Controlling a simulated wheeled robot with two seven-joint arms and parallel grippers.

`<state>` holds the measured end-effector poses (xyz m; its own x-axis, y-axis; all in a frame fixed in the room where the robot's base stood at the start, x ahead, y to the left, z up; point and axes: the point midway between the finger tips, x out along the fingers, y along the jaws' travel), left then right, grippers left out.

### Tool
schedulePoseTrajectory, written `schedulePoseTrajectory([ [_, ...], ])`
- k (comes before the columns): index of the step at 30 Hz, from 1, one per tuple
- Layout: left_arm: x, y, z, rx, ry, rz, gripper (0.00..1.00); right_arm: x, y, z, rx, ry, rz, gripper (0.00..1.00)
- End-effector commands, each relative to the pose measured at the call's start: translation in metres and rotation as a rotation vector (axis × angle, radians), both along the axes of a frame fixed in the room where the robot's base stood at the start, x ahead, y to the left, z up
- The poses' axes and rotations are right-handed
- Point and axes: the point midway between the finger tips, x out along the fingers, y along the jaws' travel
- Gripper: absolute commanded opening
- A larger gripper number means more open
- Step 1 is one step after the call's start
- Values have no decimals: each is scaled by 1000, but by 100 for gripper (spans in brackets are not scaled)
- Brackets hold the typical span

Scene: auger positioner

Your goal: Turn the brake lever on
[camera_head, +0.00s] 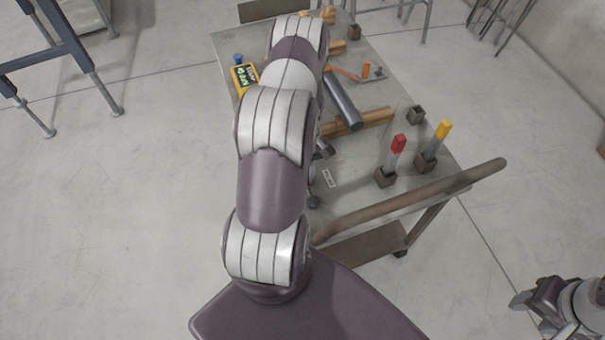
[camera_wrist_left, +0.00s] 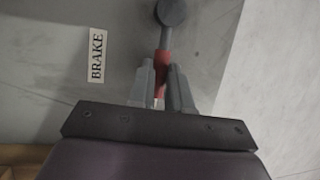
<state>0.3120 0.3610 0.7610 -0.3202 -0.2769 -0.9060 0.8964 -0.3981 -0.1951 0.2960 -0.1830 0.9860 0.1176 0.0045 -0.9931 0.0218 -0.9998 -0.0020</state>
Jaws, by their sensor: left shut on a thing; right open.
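In the left wrist view, the brake lever (camera_wrist_left: 165,62) has a red grip and a grey shaft that runs up to a round dark knob. My left gripper (camera_wrist_left: 162,85) is shut around the red grip. A white label reading BRAKE (camera_wrist_left: 97,55) is beside it on the grey surface. In the head view the label (camera_head: 327,178) shows on the cart near its front edge, with a round dark knob (camera_head: 313,201) below it. My left arm hides the left gripper and most of the lever there. My right gripper (camera_head: 522,301) is open and empty above the floor at the lower right.
The metal cart (camera_head: 375,90) has a push handle (camera_head: 420,200) along its front. It carries red-topped (camera_head: 398,144) and yellow-topped (camera_head: 443,130) upright pieces in sockets, a grey cylinder (camera_head: 342,100), wooden blocks and a yellow meter (camera_head: 241,78).

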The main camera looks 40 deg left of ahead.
Motion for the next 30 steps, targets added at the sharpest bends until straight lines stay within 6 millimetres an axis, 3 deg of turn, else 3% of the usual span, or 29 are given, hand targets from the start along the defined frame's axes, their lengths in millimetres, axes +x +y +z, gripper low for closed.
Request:
schedulePoseTrajectory([
  [16,1,-1,-1,-1,1,-25,0,0,0,0,0,0,0,52],
  [17,1,-1,-1,-1,1,-26,22,0,0,0,0,0,0,52],
  [19,1,-1,-1,-1,1,-25,44,0,0,0,0,0,0,52],
  [30,4,1,4,1,-1,-24,44,0,0,-1,0,0,0,52],
])
